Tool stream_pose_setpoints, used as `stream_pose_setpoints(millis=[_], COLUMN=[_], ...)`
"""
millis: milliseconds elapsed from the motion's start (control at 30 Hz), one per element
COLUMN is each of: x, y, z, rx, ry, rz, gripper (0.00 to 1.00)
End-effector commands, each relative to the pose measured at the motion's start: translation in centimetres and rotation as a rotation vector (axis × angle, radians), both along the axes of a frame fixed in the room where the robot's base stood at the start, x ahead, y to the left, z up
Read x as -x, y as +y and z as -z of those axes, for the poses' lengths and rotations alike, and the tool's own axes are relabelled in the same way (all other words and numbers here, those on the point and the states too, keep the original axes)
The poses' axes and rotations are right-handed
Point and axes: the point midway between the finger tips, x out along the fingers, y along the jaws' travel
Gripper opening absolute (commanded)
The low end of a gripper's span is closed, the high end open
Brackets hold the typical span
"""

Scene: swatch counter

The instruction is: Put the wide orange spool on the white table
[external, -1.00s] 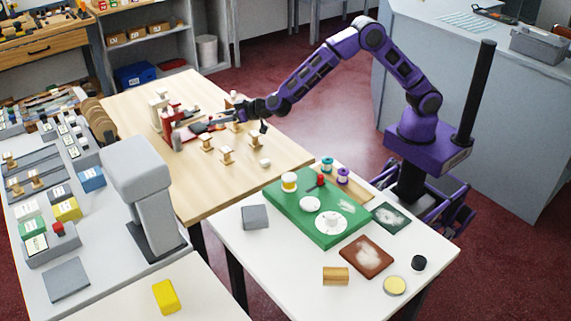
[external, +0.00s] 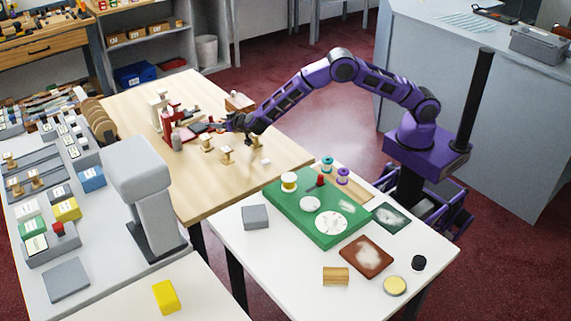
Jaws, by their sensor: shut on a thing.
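My gripper (external: 236,123) is low over the wooden table, near its right side, among small spools. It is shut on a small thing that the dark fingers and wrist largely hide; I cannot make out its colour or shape. I cannot pick out a wide orange spool with certainty. Small pale spools with wooden ends (external: 227,155) stand on the wooden table just in front of my gripper. The white table (external: 285,269) is at the front right, apart from my gripper.
A grey column (external: 147,190) stands left. The white table's front left is clear.

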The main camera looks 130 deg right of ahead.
Motion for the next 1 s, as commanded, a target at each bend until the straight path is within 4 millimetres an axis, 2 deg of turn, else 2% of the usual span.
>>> stream_pose_setpoints(millis=[200, 600, 633, 767, 800, 1000], x=[0.0, 0.0, 0.0, 0.0, 0.0, 0.0], y=[0.0, 0.0, 0.0, 0.0, 0.0, 0.0], z=[3.2, 3.7, 3.7, 3.7, 3.7, 3.6], rx=[-0.002, -0.001, -0.001, -0.001, -0.001, -0.001], ry=[0.003, 0.002, 0.001, 0.001, 0.001, 0.001], rz=[-0.001, -0.002, -0.001, -0.001, -0.001, -0.001], gripper=[0.00, 0.00, 0.52, 0.75, 0.78, 0.78])
